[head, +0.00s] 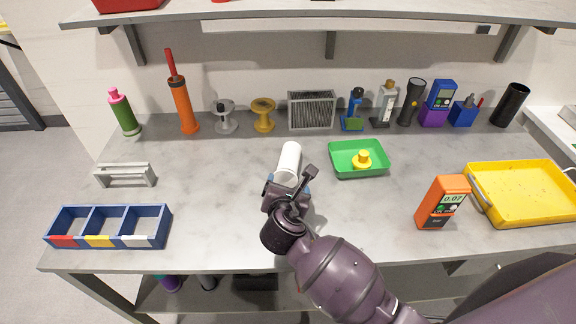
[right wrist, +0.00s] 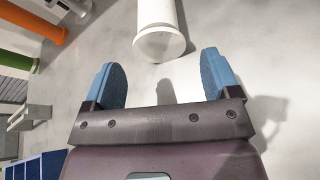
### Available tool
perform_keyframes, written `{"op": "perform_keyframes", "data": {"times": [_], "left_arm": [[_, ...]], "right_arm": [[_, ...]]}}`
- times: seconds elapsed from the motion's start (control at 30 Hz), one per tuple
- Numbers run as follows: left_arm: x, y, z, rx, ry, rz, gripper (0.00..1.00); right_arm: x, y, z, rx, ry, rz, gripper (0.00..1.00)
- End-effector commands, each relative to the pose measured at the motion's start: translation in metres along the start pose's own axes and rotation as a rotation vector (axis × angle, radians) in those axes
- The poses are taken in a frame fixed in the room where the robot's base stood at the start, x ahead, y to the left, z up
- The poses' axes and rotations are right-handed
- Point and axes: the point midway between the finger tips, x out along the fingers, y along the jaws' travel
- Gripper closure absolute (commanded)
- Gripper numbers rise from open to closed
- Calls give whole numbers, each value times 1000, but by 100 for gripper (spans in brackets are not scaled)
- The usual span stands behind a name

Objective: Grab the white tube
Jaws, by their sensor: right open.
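The white tube (head: 289,158) lies on the grey table near the middle, with its near end close to my right gripper. In the right wrist view the tube (right wrist: 158,30) shows at the top centre, its round end facing the gripper. My right gripper (head: 291,180) is open, with its blue-padded fingers apart. In the right wrist view the gripper (right wrist: 161,75) has the tube's end just beyond and between the line of its fingertips, with nothing held. The tube's near end is partly hidden by the gripper in the head view. My left gripper is not in view.
A green tray (head: 343,172) with a yellow piece stands right of the tube. An orange meter (head: 441,203) and yellow tray (head: 520,215) are farther right. A blue three-part bin (head: 62,226) and grey bracket (head: 125,175) are left. Bottles and tools line the back.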

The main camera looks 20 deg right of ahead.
Motion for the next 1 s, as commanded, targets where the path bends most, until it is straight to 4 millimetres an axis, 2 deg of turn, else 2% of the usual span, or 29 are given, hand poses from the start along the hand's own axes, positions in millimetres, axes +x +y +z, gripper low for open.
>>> {"op": "perform_keyframes", "data": {"times": [0.27, 0.6, 0.9, 1.0], "left_arm": [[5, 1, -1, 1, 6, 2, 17], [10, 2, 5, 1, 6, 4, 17], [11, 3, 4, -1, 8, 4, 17], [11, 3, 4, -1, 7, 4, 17]], "right_arm": [[19, 1, -2, 0, 1, 0, 18], [60, 3, -7, 1, 1, 0, 18], [63, 3, -6, 1, 1, 0, 18], [63, 3, -6, 1, 1, 0, 32]]}}
